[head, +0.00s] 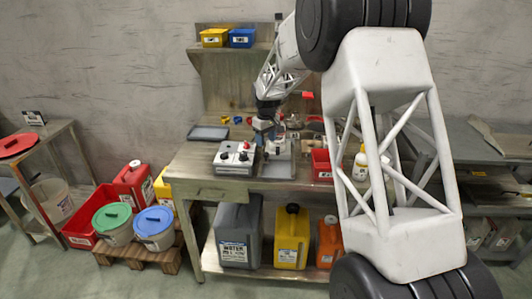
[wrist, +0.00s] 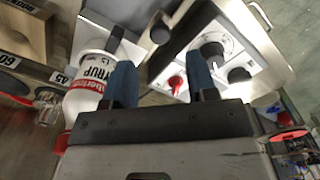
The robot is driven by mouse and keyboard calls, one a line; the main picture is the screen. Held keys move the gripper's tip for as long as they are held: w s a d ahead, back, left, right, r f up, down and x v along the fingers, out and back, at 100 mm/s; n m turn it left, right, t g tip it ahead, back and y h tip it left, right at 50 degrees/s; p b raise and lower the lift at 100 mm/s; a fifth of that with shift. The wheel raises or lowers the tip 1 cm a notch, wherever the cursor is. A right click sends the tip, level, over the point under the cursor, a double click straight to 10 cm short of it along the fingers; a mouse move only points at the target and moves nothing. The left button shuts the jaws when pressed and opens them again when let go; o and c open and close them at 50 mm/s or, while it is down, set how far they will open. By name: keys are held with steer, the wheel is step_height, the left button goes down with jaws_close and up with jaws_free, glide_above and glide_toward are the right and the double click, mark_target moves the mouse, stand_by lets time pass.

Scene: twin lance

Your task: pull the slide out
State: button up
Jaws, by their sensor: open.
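My gripper (head: 265,133) is over the workbench, just right of a grey-white control box (head: 234,157) with dark knobs and a red one. In the wrist view its two blue fingers (wrist: 160,80) are apart with nothing held between them. Past the fingertips is a pale metal part with a dark round knob (wrist: 160,31), beside the control box (wrist: 222,45); this may be the slide, but I cannot tell for sure. In the head view a grey metal base (head: 278,168) lies under the gripper, partly hidden by it.
A white syrup bottle (wrist: 90,88) stands close to the left finger in the wrist view. On the bench (head: 190,172) are a dark grey tray (head: 208,132) and a red bin (head: 321,164). My arm hides part of the right side.

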mark_target(266, 153)
steer(key=shift+f, duration=3.1)
jaws_close()
